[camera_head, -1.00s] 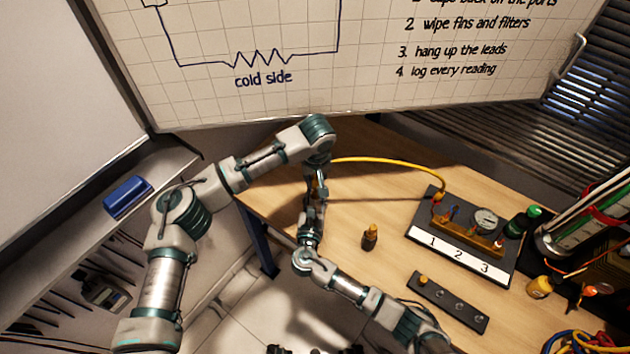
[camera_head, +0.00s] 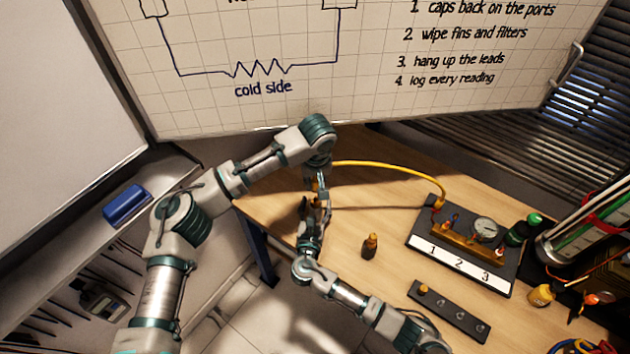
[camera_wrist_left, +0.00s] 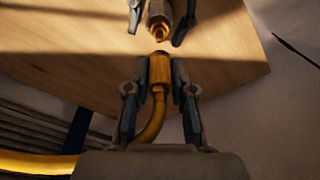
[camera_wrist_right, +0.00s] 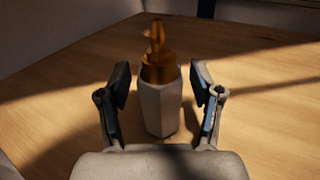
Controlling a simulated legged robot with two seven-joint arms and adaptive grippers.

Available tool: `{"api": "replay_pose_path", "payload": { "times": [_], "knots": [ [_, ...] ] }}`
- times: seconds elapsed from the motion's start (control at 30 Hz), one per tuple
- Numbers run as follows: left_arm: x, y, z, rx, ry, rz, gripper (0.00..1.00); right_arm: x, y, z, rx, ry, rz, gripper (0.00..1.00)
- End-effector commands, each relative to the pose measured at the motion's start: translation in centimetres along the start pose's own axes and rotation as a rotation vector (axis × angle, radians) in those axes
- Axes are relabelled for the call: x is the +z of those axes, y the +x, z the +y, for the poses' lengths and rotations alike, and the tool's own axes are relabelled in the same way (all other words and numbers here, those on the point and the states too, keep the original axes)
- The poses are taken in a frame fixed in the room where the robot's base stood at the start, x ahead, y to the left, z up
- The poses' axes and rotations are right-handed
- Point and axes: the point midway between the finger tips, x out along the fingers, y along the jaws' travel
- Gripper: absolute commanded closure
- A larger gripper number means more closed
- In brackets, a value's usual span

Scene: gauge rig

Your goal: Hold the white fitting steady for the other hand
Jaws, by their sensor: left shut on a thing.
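My left gripper (camera_wrist_left: 160,72) is shut on the brass end (camera_wrist_left: 160,75) of the yellow hose (camera_wrist_left: 35,163). My right gripper (camera_wrist_right: 160,85) has its fingers on either side of the white fitting (camera_wrist_right: 161,108), a six-sided body with a brass collar and thin tip pointing away from the palm. In the left wrist view the fitting's brass tip (camera_wrist_left: 160,33) faces the hose end, nearly in line, with a small gap. In the head view both grippers meet near the table's left edge, their contents too small to read.
The wooden table (camera_head: 340,215) carries a small dark bottle (camera_head: 370,247), a gauge block on a numbered board (camera_head: 462,268) and a dark strip with holes (camera_head: 448,312). The yellow hose runs to the gauge block. A whiteboard (camera_head: 400,100) stands behind.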

Motion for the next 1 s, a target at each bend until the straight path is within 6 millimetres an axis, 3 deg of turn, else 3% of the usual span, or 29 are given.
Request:
{"api": "replay_pose_path", "payload": {
  "times": [0.3,0.73,1.0],
  "knots": [
    [0.0,0.0,0.0,0.0,0.0,0.0,1.0,-0.1,-0.8,0.0,0.001,0.001,0.001,0.35],
    [0.0,0.0,0.0,0.0,0.0,0.0,1.0,-0.2,-9.5,0.1,0.002,0.002,0.003,0.35],
    [0.0,0.0,0.0,0.0,0.0,0.0,1.0,-0.2,-11.8,0.0,0.0,0.0,0.002,0.35]
  ]
}}
